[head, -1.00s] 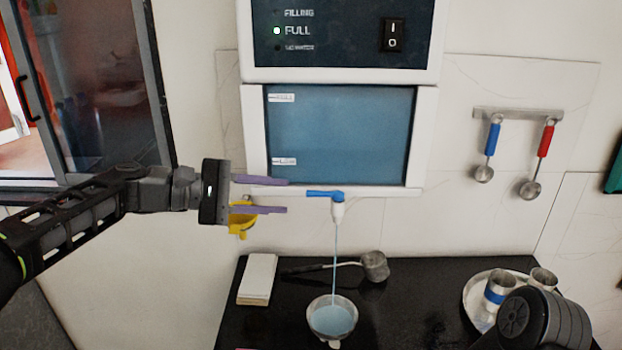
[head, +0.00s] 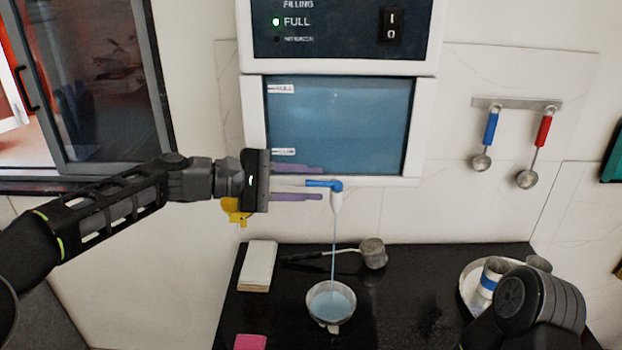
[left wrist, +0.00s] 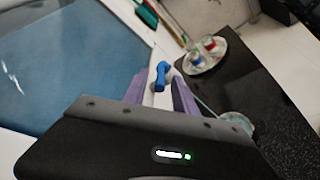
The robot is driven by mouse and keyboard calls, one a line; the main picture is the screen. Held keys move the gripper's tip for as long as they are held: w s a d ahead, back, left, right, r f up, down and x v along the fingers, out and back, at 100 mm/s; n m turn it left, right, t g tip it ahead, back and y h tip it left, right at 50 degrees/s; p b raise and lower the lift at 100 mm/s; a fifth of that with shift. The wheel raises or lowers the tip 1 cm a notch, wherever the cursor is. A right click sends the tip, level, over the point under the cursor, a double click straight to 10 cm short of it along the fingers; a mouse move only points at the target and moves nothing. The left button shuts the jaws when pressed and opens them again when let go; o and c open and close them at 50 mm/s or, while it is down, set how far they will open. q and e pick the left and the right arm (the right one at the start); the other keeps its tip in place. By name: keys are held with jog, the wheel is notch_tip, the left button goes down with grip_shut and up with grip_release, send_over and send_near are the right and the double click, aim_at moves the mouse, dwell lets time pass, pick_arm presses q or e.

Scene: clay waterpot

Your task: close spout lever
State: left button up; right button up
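The blue spout lever (head: 322,184) sits on a white spout (head: 337,203) under the water tank (head: 340,125) and points left. A thin stream runs from the spout into a bowl (head: 331,303) of bluish water on the black counter. My left gripper (head: 320,183) is open, with one purple finger above and one below the lever's left end in the head view. In the left wrist view the lever (left wrist: 161,75) shows between and beyond the fingers. I cannot tell whether either finger touches it. My right gripper is not in view.
On the counter (head: 415,275) are a ladle (head: 372,253), a white block (head: 258,266), a pink piece (head: 250,342) and a tray (head: 466,285) with metal cups. Blue and red-handled ladles (head: 490,128) hang on the wall. A yellow thing (head: 236,211) shows behind my left gripper.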

pick_arm(q)
jog(key=shift+w+d+f, duration=0.1)
jog(key=shift+d, duration=0.25)
jog(key=shift+c, duration=0.5)
grip_shut()
